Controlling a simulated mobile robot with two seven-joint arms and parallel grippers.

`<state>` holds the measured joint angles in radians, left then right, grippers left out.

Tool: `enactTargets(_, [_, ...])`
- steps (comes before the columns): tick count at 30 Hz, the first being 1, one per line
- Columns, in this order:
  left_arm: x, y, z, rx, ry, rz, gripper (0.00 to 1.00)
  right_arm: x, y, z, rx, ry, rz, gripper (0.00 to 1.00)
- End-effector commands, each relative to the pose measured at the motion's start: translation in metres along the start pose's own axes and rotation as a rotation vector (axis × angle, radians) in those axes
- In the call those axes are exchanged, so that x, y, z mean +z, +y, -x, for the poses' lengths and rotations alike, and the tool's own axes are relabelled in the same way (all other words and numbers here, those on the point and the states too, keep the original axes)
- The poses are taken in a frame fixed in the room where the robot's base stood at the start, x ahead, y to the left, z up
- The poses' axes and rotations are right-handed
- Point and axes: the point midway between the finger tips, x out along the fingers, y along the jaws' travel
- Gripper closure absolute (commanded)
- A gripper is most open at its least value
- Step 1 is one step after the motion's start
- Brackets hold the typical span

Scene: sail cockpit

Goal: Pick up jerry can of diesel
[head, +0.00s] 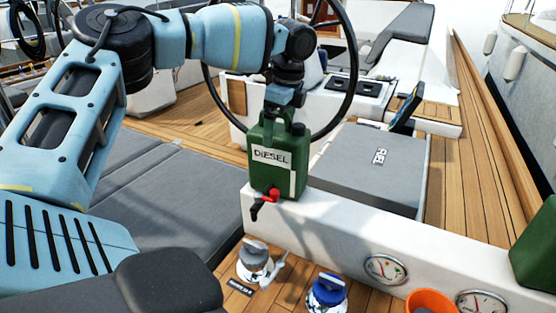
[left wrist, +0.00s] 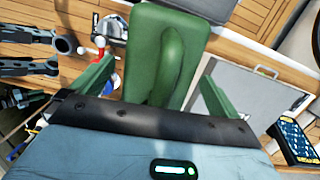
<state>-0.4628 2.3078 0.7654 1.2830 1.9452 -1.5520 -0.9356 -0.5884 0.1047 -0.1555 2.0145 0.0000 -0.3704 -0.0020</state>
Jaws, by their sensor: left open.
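The green diesel jerry can (head: 264,180) stands upright on the white ledge, its DIESEL label facing me. My left gripper (head: 284,100) is over its top, pointing down. In the left wrist view the can (left wrist: 145,70) with its moulded handle lies between the two spread fingers of my left gripper (left wrist: 157,72). Gaps show between the fingers and the handle, so the gripper is open and holds nothing. A second green container (head: 535,245) is cut off by the right edge.
A red and black lever (head: 266,200) is at the can's base. The white ledge (head: 335,235) carries gauges (head: 385,269). Below are a grey-topped winch (head: 254,262), a blue-topped one (head: 327,292) and an orange bucket (head: 432,300). A steering wheel (head: 353,60) and grey box (head: 370,165) stand behind.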

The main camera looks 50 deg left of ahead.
Motion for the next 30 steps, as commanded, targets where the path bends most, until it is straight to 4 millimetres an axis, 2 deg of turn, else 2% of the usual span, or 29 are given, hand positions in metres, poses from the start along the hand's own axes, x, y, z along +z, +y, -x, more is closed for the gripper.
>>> enactTargets(9, [-0.0002,0.0,-0.0059,0.0,0.0,0.0,0.0,0.0015,0.0001,0.0007,0.0,-0.003,0.0,0.64])
enactTargets(30, [-0.0003,-0.0001,-0.005,-0.001,0.0,-0.001,0.91,0.002,0.0001,0.0008,0.0,-0.005,0.001,0.64])
